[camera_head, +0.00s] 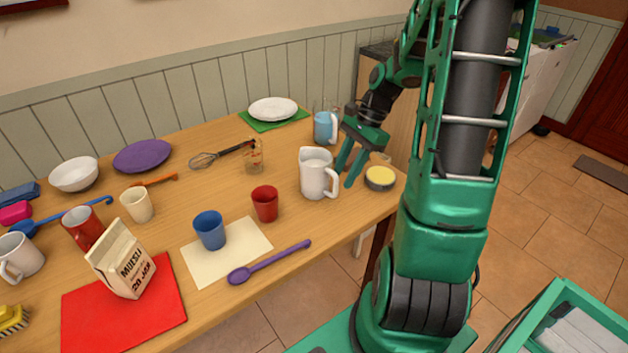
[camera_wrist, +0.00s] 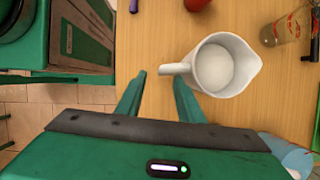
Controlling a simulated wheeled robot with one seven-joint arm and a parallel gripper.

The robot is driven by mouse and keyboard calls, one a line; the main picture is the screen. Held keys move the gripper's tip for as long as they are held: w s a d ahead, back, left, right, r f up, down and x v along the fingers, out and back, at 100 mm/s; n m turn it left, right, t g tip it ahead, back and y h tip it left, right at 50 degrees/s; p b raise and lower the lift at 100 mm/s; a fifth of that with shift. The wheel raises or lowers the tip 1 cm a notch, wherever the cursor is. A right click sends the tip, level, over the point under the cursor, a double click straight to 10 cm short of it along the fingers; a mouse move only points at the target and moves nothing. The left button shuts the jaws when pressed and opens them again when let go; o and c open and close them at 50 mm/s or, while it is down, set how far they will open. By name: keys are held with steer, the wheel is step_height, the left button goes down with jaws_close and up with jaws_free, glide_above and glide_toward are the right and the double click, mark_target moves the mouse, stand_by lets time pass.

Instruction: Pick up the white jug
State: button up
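The white jug (camera_head: 313,174) stands upright on the wooden table, near its right end. In the wrist view, the jug (camera_wrist: 226,65) is seen from above, with its handle pointing left towards my fingers and its spout to the right. My gripper (camera_head: 344,178) is just to the right of the jug in the head view, pointing down. In the wrist view, my gripper (camera_wrist: 160,77) is open, with nothing between its fingers. The right fingertip is close to the handle. I cannot tell whether they touch.
A yellow-topped tin (camera_head: 380,178) stands right of my gripper, and a blue mug (camera_head: 326,127) behind it. A red cup (camera_head: 265,203) and a glass (camera_head: 253,157) are left of the jug. The table's front edge (camera_head: 350,233) is near.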

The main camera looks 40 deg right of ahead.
mark_target(319, 178)
steer(key=x, duration=0.5)
steer(key=shift+w+d, duration=0.1)
steer(key=shift+w, duration=0.05)
jaws_close()
steer(key=shift+f, duration=0.1)
stand_by(1.2)
